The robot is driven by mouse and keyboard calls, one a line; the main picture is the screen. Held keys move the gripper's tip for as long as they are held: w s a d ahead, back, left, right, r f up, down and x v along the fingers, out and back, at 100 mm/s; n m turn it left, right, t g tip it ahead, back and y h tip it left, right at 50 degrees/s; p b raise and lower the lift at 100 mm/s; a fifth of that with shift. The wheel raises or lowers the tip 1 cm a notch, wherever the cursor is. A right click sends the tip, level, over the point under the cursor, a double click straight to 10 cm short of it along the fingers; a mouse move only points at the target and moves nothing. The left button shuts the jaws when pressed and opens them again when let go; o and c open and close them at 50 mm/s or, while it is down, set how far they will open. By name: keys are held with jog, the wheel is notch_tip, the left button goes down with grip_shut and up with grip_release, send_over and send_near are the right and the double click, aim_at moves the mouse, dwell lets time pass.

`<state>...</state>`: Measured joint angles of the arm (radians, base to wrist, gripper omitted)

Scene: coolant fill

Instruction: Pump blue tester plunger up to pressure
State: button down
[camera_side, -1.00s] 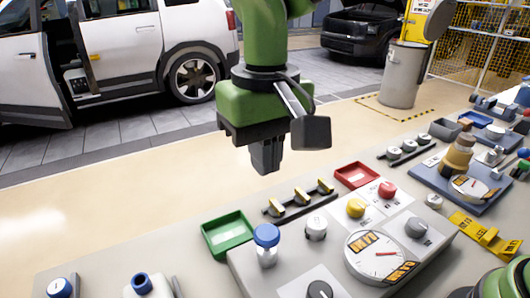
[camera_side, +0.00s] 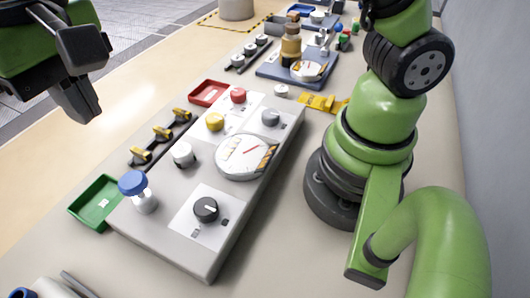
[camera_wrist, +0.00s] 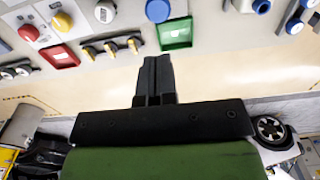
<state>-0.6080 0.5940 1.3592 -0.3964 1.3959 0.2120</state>
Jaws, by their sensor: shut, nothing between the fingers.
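The tester is a grey slab (camera_side: 185,245) on the bench. Its blue plunger knob (camera_side: 134,183) stands raised on a pale stem at the near left corner; the knob also shows at the top of the wrist view (camera_wrist: 158,10). A round white gauge (camera_side: 243,157) with a red needle lies on the slab. My gripper (camera_side: 84,108) is shut and empty, in the air beyond the bench's left edge, apart from the knob. In the wrist view its fingers (camera_wrist: 157,62) are together, pointing toward the green tray and the knob behind it.
A green tray (camera_side: 78,216) sits beside the plunger, with a rack of brass fittings (camera_side: 162,133) and a red tray (camera_side: 205,93) farther along. Yellow and red buttons and a black dial (camera_side: 205,209) rise from the slab.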

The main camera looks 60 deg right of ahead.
aim_at(131, 178)
notch_tip(131, 178, up, 2)
jog(key=shift+d+r, duration=0.15)
jog(key=shift+r, duration=0.1)
dwell(0.4)
notch_tip(131, 178, down, 14)
jog(key=shift+f, duration=0.1)
dwell(0.4)
jog(key=shift+s+f, duration=0.1)
jog(key=shift+f, duration=1.3)
